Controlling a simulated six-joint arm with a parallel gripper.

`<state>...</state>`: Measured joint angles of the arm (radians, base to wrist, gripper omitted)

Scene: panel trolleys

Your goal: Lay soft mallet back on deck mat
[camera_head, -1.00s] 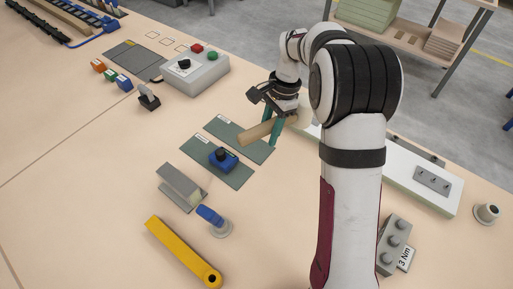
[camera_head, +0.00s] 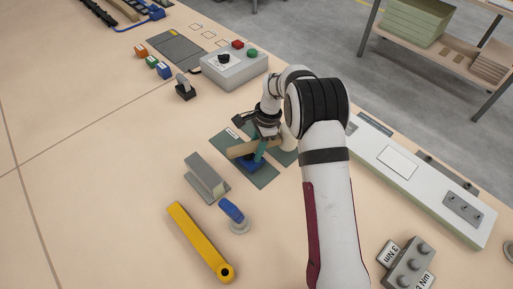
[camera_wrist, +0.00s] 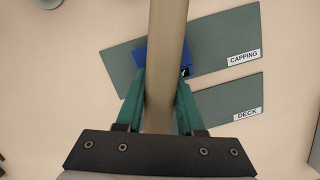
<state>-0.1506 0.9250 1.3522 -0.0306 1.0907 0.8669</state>
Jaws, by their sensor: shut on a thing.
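My gripper (camera_head: 260,152) is shut on the wooden handle of the soft mallet (camera_head: 241,150). In the wrist view the handle (camera_wrist: 166,60) runs straight up between the green fingers (camera_wrist: 161,90). A pale part, apparently the mallet's head, shows right of my gripper in the head view. The deck mat (camera_wrist: 225,99), a grey-green sheet labelled DECK, looks bare in the wrist view; the head view shows part of it (camera_head: 284,158). The handle passes over the neighbouring CAPPING mat (camera_wrist: 218,48) and partly hides a blue tool (camera_wrist: 146,52) there. Its height above them is unclear.
A grey metal channel (camera_head: 206,178), a blue-topped knob (camera_head: 232,212) and a yellow bar (camera_head: 200,242) lie nearer the camera. A control box (camera_head: 235,68) stands behind. A long white panel (camera_head: 412,172) is at right.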

